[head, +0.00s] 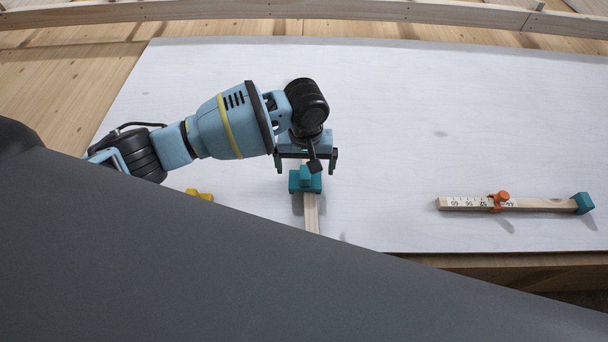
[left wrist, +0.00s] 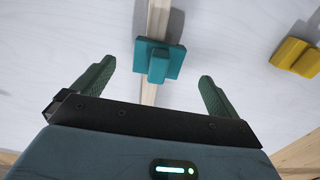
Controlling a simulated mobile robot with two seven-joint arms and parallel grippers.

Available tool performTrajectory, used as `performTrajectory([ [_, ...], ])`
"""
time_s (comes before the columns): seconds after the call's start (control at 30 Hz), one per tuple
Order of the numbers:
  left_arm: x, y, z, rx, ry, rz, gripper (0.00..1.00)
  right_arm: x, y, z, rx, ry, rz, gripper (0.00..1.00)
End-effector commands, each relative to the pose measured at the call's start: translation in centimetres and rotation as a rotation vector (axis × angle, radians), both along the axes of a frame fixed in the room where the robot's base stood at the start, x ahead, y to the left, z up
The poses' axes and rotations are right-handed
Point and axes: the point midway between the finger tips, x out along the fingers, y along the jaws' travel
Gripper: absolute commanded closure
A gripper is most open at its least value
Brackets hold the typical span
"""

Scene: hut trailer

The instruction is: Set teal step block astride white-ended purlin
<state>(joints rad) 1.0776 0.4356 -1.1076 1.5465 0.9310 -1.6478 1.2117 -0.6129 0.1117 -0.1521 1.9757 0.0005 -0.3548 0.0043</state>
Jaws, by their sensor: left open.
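The teal step block (head: 305,181) sits across a pale wooden purlin (head: 311,212), with its raised step upward. In the left wrist view the block (left wrist: 157,63) has the purlin (left wrist: 158,18) running out from both sides. Whether its legs seat fully over the purlin is hidden. No white end shows on the visible part of this purlin; its near end is hidden in the head view. My left gripper (head: 306,168) is open just above and behind the block, its fingers apart on either side and not touching it. My right gripper is not in view.
A yellow block (head: 201,194) lies to the left, partly hidden; it also shows in the left wrist view (left wrist: 296,57). At right lies a wooden bar (head: 540,204) with a numbered scale, an orange clamp (head: 499,200) and a teal end cap (head: 583,203). The white board (head: 440,110) is otherwise clear.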

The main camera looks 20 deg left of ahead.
Motion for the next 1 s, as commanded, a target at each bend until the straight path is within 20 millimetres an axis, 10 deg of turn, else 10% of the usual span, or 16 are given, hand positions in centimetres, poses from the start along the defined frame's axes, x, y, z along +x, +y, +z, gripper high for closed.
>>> performTrajectory([
  [0.33,0.0,-0.1,5.7,-0.001,-0.002,0.000,0.02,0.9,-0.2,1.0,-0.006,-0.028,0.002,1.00],
  [1.0,0.0,0.0,6.3,0.000,0.001,0.000,0.02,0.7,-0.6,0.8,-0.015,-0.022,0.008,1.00],
])
